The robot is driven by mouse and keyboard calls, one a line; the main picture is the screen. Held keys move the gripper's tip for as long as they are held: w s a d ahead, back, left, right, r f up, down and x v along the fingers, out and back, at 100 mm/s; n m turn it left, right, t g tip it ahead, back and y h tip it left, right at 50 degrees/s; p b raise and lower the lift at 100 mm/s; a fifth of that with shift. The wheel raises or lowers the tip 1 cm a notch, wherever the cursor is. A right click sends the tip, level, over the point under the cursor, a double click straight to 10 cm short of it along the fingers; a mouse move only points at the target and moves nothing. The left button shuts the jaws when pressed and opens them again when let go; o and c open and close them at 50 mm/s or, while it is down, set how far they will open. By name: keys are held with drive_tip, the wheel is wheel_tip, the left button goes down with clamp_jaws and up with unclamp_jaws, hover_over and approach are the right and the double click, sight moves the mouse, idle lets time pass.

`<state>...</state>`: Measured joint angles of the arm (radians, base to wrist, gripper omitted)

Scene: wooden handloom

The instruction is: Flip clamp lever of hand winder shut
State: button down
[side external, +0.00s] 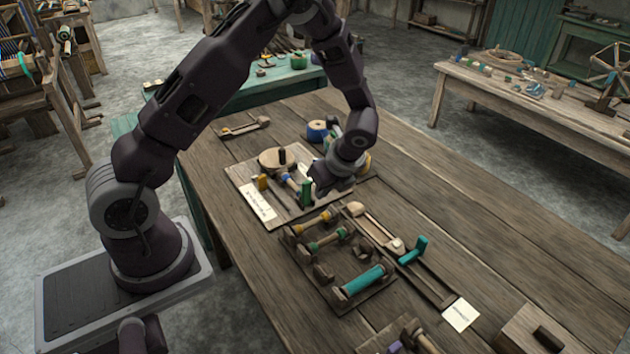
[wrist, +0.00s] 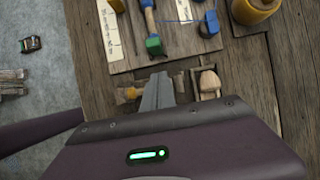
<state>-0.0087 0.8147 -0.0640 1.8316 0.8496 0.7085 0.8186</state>
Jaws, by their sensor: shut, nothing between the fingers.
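A wooden board (side external: 243,178) with a paper label carries a round wooden disc with a dark knob (side external: 280,160), a yellow upright piece (side external: 262,182) and a green upright piece (side external: 305,192). I cannot tell for sure which part is the hand winder's clamp lever. My gripper (side external: 318,186) is low over the board's right end, beside the green piece; the wrist hides part of that area. In the wrist view its grey fingers (wrist: 158,78) are together and empty, near the board's edge. A blue-and-green-ended handle (wrist: 150,30) and a blue block (wrist: 210,22) lie beyond them.
A rack of bobbins (side external: 325,277) stands close in front of the board, with a long tray with a teal handle (side external: 416,248) to its right. A blue spool (side external: 317,130) stands behind. The table's right side (side external: 490,220) is mostly clear.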

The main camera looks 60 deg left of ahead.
drive_tip(key=a+v, duration=0.1)
drive_tip(key=v, duration=0.9)
drive_tip(key=shift+a+r, duration=0.15)
drive_tip(key=shift+r, duration=0.15)
